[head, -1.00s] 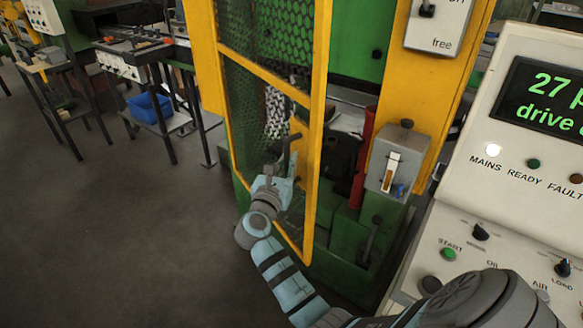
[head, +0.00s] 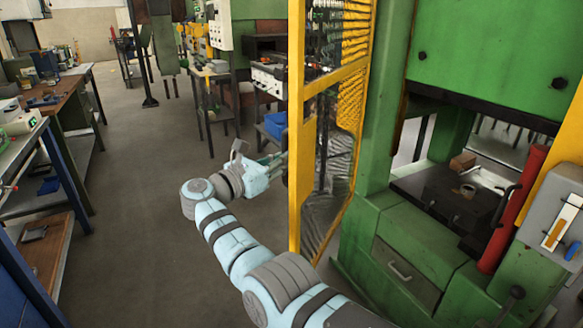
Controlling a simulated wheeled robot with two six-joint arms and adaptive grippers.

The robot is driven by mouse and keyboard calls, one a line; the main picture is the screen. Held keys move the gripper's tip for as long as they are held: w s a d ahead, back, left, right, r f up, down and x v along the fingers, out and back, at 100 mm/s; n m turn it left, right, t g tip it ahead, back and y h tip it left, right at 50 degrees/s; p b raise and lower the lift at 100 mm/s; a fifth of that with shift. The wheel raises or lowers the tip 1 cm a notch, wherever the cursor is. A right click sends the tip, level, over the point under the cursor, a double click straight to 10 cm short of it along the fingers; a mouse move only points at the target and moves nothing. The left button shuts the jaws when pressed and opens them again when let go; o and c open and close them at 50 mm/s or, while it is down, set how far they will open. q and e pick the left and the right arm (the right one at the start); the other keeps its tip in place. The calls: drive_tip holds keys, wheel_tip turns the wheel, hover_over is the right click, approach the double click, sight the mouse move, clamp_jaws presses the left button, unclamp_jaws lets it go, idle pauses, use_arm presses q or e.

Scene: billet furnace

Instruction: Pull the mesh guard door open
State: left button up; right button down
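The mesh guard door (head: 294,215) has a yellow frame and stands swung out from the green press, seen at a steep angle in the head view. The press opening behind it is uncovered, showing a dark bed (head: 435,205) with a small ring and a brown block. The arm from the lower right is my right arm. Its gripper (head: 274,160) is at the left side of the door's near upright, with its fingertips close to the frame. Contact and finger opening are unclear, and the door handle is not clearly seen. My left gripper is out of view.
A red cylinder (head: 509,212) and a grey switch box (head: 558,230) are at the right of the press. Workbenches (head: 55,115) line the left side. A blue bin (head: 274,125) sits on a stand behind the door. The floor (head: 135,240) left of my arm is clear.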

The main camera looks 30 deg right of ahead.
drive_tip(key=shift+w+a, duration=0.1)
drive_tip(key=shift+w, duration=0.1)
drive_tip(key=c, duration=1.9)
unclamp_jaws()
drive_tip(key=shift+w+d+f, duration=0.1)
drive_tip(key=shift+w+d, duration=0.05)
drive_tip(key=shift+d, duration=0.05)
